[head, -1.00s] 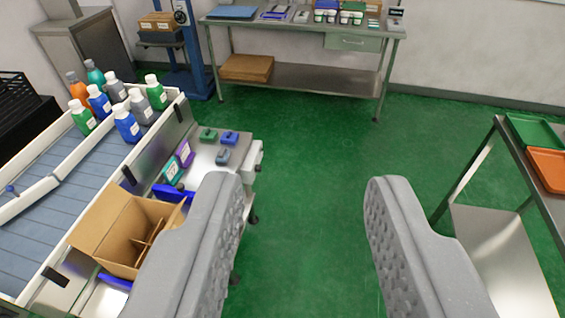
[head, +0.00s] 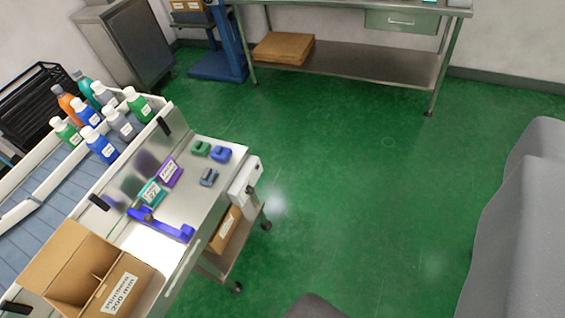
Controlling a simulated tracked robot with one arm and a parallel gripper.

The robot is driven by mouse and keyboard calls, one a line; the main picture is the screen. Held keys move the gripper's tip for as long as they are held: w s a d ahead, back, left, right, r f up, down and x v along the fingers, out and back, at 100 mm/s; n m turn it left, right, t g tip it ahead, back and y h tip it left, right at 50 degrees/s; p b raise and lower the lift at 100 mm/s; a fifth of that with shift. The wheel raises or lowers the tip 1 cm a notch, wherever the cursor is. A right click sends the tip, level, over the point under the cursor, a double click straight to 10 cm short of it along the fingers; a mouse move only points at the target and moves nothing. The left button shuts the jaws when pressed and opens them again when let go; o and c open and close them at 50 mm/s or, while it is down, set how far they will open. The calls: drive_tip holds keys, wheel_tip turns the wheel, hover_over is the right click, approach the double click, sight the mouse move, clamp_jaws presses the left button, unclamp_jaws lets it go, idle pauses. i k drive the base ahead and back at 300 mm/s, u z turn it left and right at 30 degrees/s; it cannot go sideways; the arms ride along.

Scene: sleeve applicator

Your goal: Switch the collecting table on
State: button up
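What looks like the collecting table is at the left, with a blue-grey slatted bed (head: 60,200) between pale rails and several bottles at its far end. A steel side shelf (head: 205,215) adjoins it. A pale box (head: 245,181) with a small dark part is fixed at the shelf's right end; I cannot tell if this is the switch. No lit lamp is discernible. My gripper (head: 420,225) is open and empty over the floor, right of the box and apart from it. One grey finger fills the right edge; only the other's tip shows at the bottom.
An open carton (head: 75,270), a blue handled tool (head: 160,225) and small coloured blocks (head: 220,154) lie along the shelf side. A cardboard box (head: 226,228) sits below. A steel bench (head: 350,62) stands at the back. Green floor between is clear.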

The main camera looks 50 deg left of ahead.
sight(250, 190)
drive_tip(key=u, duration=0.4)
drive_tip(key=i, duration=1.1)
drive_tip(key=u, duration=0.7)
